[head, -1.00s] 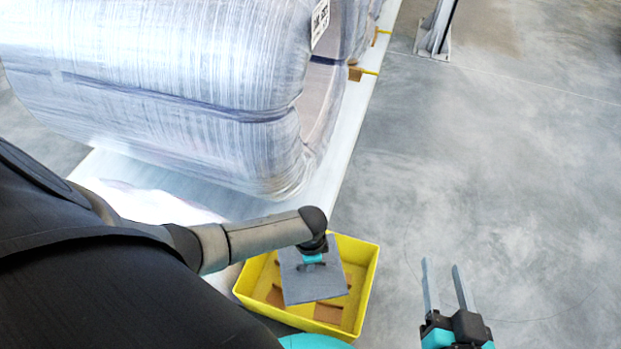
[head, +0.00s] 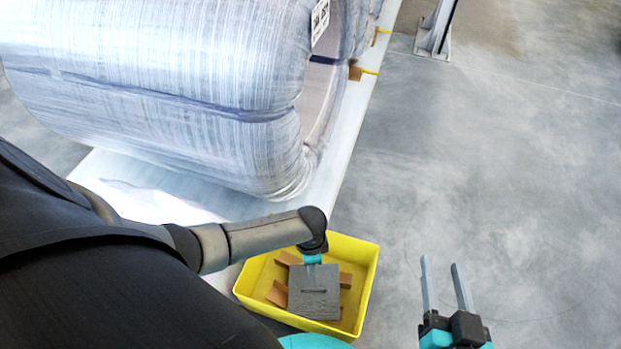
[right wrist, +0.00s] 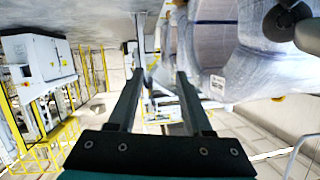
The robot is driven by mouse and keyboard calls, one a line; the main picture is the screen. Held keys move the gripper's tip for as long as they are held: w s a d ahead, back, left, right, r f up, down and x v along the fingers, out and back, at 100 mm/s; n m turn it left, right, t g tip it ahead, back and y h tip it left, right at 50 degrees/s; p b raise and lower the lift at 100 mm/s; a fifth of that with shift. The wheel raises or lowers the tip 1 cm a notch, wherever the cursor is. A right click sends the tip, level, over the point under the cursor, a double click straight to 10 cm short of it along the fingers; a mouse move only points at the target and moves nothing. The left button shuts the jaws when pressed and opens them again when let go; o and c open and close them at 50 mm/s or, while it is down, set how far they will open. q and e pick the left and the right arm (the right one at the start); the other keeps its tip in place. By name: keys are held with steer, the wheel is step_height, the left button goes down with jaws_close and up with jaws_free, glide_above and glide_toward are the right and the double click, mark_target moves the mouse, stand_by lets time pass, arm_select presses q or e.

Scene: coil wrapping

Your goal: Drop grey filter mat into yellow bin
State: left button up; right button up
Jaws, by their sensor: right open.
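The grey filter mat (head: 315,305) shows in the head view inside the outline of the yellow bin (head: 364,285), over its floor and the brown pieces there. It looks nearly square, with a short dark line across its middle. My left gripper (head: 312,260) is above the bin, just at the mat's far edge. Its fingers are hidden, so I cannot tell whether they touch the mat. My right gripper (head: 444,284) is open and empty, to the right of the bin over bare floor. Its open fingers also show in the right wrist view (right wrist: 157,88).
Several brown cardboard-like pieces (head: 279,294) lie in the bin. A large film-wrapped coil (head: 190,100) rests on a pale platform (head: 340,170) behind the bin. A metal post (head: 436,30) stands at the far right. The floor (head: 500,180) on the right is clear.

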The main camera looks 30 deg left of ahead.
arm_select(q)
steer(key=shift+r, duration=0.1)
arm_select(e)
steer(key=shift+d, duration=0.1)
steer(key=s+d+f+g+h+p, duration=0.2)
steer(key=s+d+g+h+p, duration=0.35)
steer(key=d+g, duration=0.35)
arm_select(q)
step_height(320, 180, up, 15)
steer(key=p, duration=0.5)
arm_select(e)
step_height(320, 180, down, 11)
steer(key=s+g, duration=0.1)
steer(key=s, duration=0.1)
steer(key=shift+s+d+g, duration=0.25)
steer(key=shift+d+g, duration=0.15)
steer(key=shift+y, duration=0.25)
